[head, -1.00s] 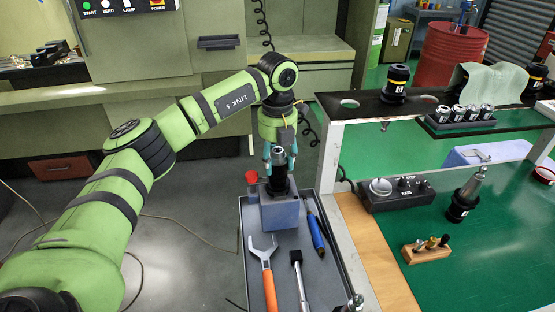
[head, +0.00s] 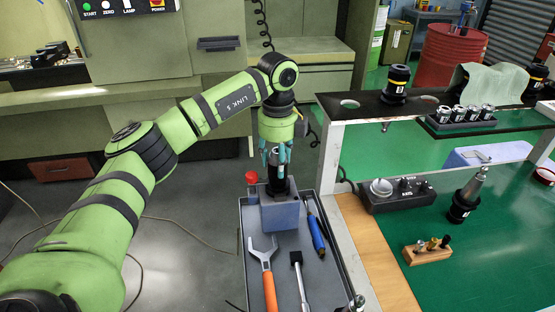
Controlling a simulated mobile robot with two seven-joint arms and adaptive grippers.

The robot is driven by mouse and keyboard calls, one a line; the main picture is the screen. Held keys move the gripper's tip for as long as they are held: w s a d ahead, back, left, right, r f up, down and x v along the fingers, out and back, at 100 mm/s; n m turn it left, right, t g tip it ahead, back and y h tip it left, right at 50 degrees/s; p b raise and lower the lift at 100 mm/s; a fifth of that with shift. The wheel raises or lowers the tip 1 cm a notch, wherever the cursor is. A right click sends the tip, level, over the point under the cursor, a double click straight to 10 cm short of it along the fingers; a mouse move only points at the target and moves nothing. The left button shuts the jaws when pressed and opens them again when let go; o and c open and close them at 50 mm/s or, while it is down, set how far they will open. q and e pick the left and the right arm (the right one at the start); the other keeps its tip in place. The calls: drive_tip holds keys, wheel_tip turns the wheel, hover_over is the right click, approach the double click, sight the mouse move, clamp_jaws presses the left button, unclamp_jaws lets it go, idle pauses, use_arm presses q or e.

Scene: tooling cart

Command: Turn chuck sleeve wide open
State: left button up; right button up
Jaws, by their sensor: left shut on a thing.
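The chuck (head: 278,180) stands upright in a blue-grey block (head: 281,213) at the far end of the grey tray. It is black with a metallic upper sleeve. My left gripper (head: 277,155) points down from above with its teal fingers around the top of the chuck, shut on the sleeve. The fingers partly hide the sleeve, so how far its jaws are open cannot be seen. My right gripper is not in view.
The grey tray (head: 244,262) also holds an orange-handled spanner (head: 267,272), a dark-headed tool (head: 299,277) and a blue-handled tool (head: 316,233). A red cap (head: 252,177) is left of the chuck. A shelf frame (head: 331,160) stands close on the right.

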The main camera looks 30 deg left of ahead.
use_arm(q)
drive_tip(key=shift+s+d+f+n, duration=0.1)
drive_tip(key=shift+f+n, duration=0.05)
drive_tip(key=shift+n, duration=0.65)
drive_tip(key=shift+f+n, duration=0.1)
drive_tip(key=shift+n, duration=1)
drive_tip(key=o, duration=1.2)
drive_tip(key=shift+c, duration=0.2)
drive_tip(key=shift+r, duration=0.1)
drive_tip(key=shift+r, duration=0.1)
wheel_tip(320, 180, up, 12)
